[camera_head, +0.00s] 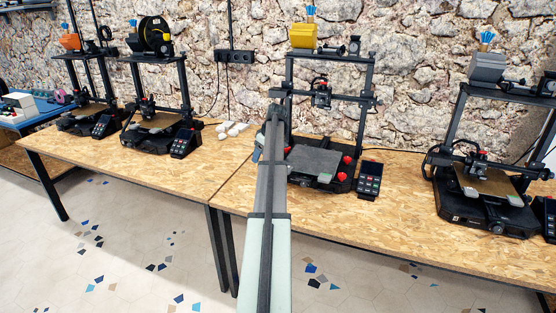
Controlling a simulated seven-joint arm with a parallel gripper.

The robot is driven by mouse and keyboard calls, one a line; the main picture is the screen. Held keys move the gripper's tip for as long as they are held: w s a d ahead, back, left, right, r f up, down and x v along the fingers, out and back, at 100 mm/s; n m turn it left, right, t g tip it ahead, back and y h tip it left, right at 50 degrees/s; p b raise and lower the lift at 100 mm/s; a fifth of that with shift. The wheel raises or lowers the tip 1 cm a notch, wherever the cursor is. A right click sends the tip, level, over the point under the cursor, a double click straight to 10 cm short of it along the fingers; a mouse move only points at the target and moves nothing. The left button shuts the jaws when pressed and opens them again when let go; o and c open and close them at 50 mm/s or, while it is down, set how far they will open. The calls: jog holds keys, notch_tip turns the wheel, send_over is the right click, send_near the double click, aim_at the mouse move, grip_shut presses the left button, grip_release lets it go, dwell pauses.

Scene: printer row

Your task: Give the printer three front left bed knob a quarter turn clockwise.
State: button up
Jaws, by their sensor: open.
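Printer three (322,165) is the black frame printer right of the picture's middle, with a grey bed (318,160). Red bed knobs show at its front right (325,178) and back right (347,160). A bit of red also shows at the bed's left edge beside my arm. The front left knob cannot be made out; my arm rises in front of that side of the printer. My gripper's fingers are hidden behind my arm, so their distance from the knob cannot be told.
A control screen (369,180) stands right of printer three. Another printer (485,200) stands further right, and two more stand on the left table (190,165). Small white pieces (232,130) lie left of my arm. The wooden right table (400,220) is bare along its front.

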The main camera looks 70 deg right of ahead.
jog(key=s+d+r, duration=0.7)
jog(key=s, duration=0.3)
jog(key=shift+h, duration=0.3)
jog(key=x, duration=1.4)
jog(key=shift+w+r, duration=0.15)
jog(key=shift+w, duration=0.25)
jog(key=shift+c, duration=0.2)
jog(key=c, duration=1)
jog(key=shift+a+m, duration=0.2)
jog(key=shift+m, duration=0.4)
jog(key=shift+m+h, duration=0.6)
jog(key=shift+m, duration=0.4)
jog(key=o, duration=1)
jog(key=shift+o, duration=0.2)
